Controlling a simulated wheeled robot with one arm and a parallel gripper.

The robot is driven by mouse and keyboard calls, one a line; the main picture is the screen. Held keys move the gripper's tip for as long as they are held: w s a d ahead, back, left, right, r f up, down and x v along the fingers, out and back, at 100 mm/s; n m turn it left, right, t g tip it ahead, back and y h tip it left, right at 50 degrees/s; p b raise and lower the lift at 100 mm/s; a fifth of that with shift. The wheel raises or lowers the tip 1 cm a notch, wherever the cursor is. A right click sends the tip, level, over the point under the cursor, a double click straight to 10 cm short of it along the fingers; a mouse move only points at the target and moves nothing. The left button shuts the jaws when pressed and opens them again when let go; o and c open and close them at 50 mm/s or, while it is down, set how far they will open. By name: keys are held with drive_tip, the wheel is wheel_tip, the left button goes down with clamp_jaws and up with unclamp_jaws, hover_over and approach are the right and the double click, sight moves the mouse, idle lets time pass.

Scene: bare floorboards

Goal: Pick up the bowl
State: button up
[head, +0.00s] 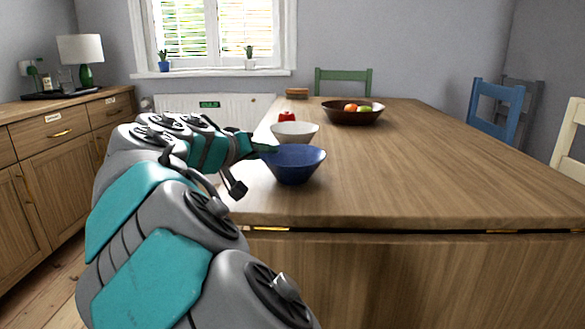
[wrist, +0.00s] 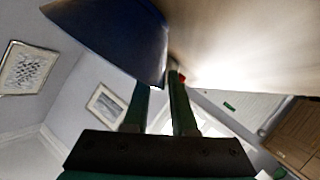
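The blue bowl (head: 294,166) stands upright near the left edge of the wooden table, close to its near corner. My gripper (head: 262,143) reaches the left side of its rim; the arm hides part of the approach. In the wrist view the bowl (wrist: 115,35) fills the upper left. My gripper's two green fingers (wrist: 160,88) are apart with a gap between them. The bowl's edge overlaps the left fingertip and comes close to the right one. Contact with the bowl is not clear.
A white bowl (head: 295,131) stands just behind the blue one, with a red object (head: 287,116) beyond it. A brown fruit bowl (head: 352,115) is farther back. The table (head: 430,165) is clear on the right. Chairs (head: 497,108) stand around it, and a sideboard (head: 50,150) is at left.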

clamp_jaws()
idle(1.1)
